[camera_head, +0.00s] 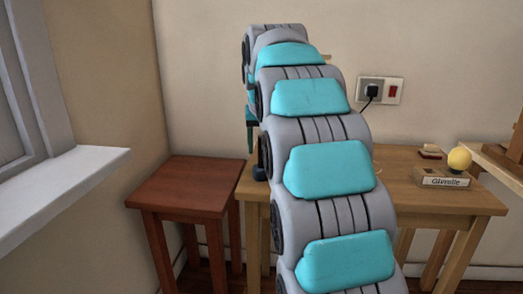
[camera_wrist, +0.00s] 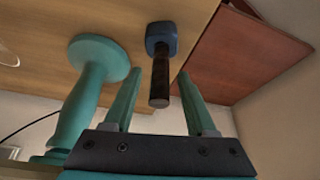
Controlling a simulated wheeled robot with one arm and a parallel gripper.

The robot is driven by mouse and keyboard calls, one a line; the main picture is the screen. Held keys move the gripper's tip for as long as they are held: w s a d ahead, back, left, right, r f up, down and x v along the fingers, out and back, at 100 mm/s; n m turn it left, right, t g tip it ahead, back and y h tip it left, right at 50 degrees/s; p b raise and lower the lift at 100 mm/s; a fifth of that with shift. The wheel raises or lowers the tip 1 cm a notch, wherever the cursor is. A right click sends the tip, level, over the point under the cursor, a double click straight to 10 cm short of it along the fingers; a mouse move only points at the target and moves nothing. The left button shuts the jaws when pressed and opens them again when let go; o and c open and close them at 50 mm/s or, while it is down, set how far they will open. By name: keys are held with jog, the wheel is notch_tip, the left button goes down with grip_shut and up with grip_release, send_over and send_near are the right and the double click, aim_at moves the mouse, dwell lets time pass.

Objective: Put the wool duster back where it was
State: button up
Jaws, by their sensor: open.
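A dark blue rounded block with a dark handle (camera_wrist: 160,82) shows in the wrist view. It may be the wool duster, but I cannot tell for sure. It rests on the wooden table (camera_wrist: 45,45), its handle pointing towards the camera. My gripper (camera_wrist: 159,74) is open, with one teal finger on each side of the handle and gaps between. In the head view, a dark blue thing (camera_head: 260,173) sits at the table's left end. My gripper (camera_head: 250,150) is above it, mostly hidden by my arm.
A teal turned stand (camera_wrist: 75,120) is close beside my left finger in the wrist view. A reddish stool (camera_head: 185,185) adjoins the table's left end. A box marked "Givrolle" (camera_head: 440,182), a yellow ball (camera_head: 459,158) and a small red-and-white item (camera_head: 430,152) are at the table's right.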

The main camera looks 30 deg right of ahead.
jog(key=v, duration=1)
jog(key=shift+s+r, duration=0.15)
jog(key=shift+s, duration=0.05)
jog(key=s+a+f+n+g, duration=0.1)
jog(key=s+a+f, duration=0.4)
jog(key=s+f, duration=0.5)
jog(key=s+a+f+n+g+y, duration=0.1)
jog(key=s+a+f, duration=0.4)
jog(key=s+f, duration=0.6)
jog(key=s+a+f+n+g, duration=0.2)
jog(key=s+a+f, duration=0.3)
jog(key=s+f, duration=0.6)
jog(key=s+g, duration=0.1)
jog(key=s, duration=0.4)
jog(key=shift+s+a+n+g+y, duration=0.2)
jog(key=shift+s+n+g+y, duration=0.1)
jog(key=shift+g+y, duration=0.1)
jog(key=shift+f, duration=0.1)
jog(key=shift+c, duration=0.6)
jog(key=shift+d, duration=0.15)
